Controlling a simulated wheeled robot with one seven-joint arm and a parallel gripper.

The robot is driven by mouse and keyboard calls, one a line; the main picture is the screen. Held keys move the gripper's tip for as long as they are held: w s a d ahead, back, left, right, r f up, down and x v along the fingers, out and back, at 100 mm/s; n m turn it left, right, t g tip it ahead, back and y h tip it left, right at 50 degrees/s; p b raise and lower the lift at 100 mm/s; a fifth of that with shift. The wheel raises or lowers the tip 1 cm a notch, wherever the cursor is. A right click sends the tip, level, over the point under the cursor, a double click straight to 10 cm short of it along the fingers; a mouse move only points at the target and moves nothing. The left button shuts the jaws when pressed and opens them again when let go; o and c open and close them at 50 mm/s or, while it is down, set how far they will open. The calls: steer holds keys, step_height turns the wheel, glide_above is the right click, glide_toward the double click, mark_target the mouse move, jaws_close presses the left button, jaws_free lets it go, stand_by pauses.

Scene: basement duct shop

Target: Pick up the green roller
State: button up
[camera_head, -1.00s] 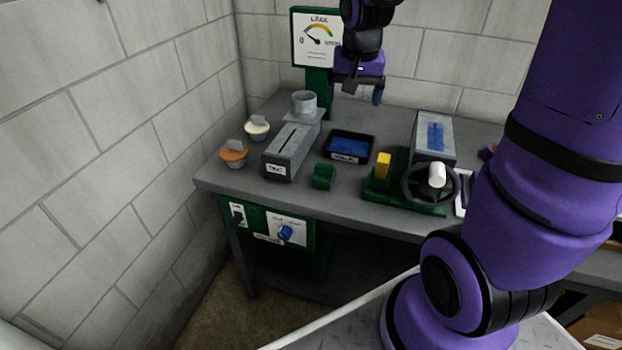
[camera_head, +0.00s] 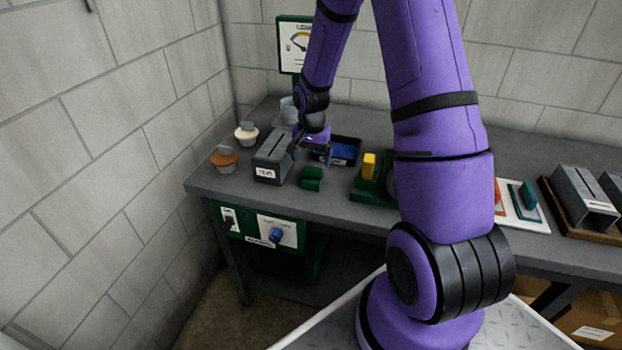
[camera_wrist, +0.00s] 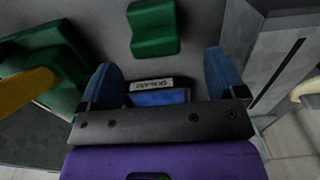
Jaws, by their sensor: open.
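The green roller (camera_head: 312,178) is a small, dark green piece on the grey bench, near its front edge, just right of the labelled grey duct piece. In the wrist view the green roller (camera_wrist: 153,28) lies at the top centre, beyond my fingertips and apart from them. My gripper (camera_head: 312,152) is above the bench, behind the roller and near the black tray with blue inside. In the wrist view my gripper (camera_wrist: 163,75) has its two blue fingers spread wide, with nothing held between them.
The grey duct piece (camera_head: 267,172) stands close to the left. The black tray (camera_head: 345,141) is partly hidden by my gripper. A green stand with a yellow block (camera_head: 369,166) is to the right, partly behind my arm. Orange (camera_head: 224,160) and cream (camera_head: 246,134) tubs sit at left.

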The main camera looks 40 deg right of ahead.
mark_target(313, 176)
steer(key=shift+s+d+f, duration=0.1)
steer(key=shift+s+f, duration=0.05)
steer(key=shift+f, duration=1.8)
steer(key=shift+s+f, duration=0.1)
steer(key=shift+f, duration=1.8)
steer(key=c, duration=1.1)
steer(key=shift+c, duration=0.2)
steer(key=shift+r, duration=0.2)
